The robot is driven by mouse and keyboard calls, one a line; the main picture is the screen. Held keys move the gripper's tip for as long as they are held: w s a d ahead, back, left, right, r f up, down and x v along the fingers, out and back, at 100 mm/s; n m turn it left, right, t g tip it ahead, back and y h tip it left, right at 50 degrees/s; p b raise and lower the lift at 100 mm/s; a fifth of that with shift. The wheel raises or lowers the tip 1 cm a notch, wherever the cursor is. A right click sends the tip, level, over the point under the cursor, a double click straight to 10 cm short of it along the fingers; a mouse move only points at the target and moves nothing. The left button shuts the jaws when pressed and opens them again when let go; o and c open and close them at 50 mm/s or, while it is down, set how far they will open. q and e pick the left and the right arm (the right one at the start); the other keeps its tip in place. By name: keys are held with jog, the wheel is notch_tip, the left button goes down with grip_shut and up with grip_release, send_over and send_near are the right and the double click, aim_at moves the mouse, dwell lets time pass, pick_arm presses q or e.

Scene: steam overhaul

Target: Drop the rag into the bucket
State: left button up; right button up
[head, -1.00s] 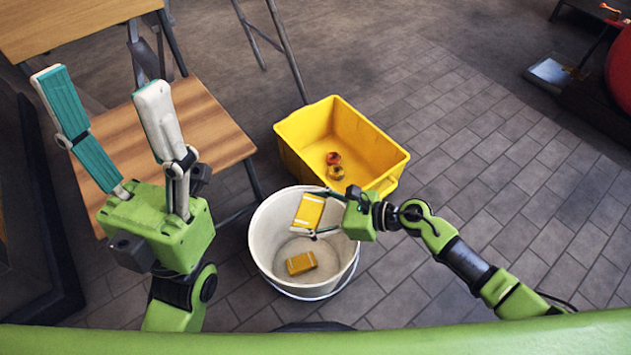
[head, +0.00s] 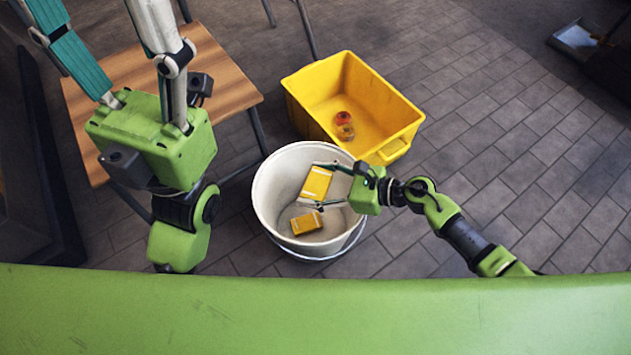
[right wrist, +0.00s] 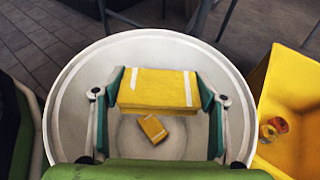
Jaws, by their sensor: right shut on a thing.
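A yellow folded rag with white stripes (head: 316,183) is held by my right gripper (head: 320,187), which is shut on its two sides. The rag is within the outline of the white bucket's mouth; its exact height against the rim is hard to tell. The white bucket (head: 268,196) stands upright on the floor. A second yellow striped folded piece (head: 306,223) lies on its bottom. The right wrist view shows the held rag (right wrist: 158,88) between the fingers, with the second piece (right wrist: 153,129) below. My left gripper (head: 105,30) is raised at the left, open and empty, its tips cut off.
A yellow crate (head: 305,90) with small red and orange round items (head: 344,124) stands just behind the bucket. A wooden-topped bench (head: 220,85) is at the left behind my left arm.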

jog(key=o, duration=1.2)
jog(key=v, duration=1.2)
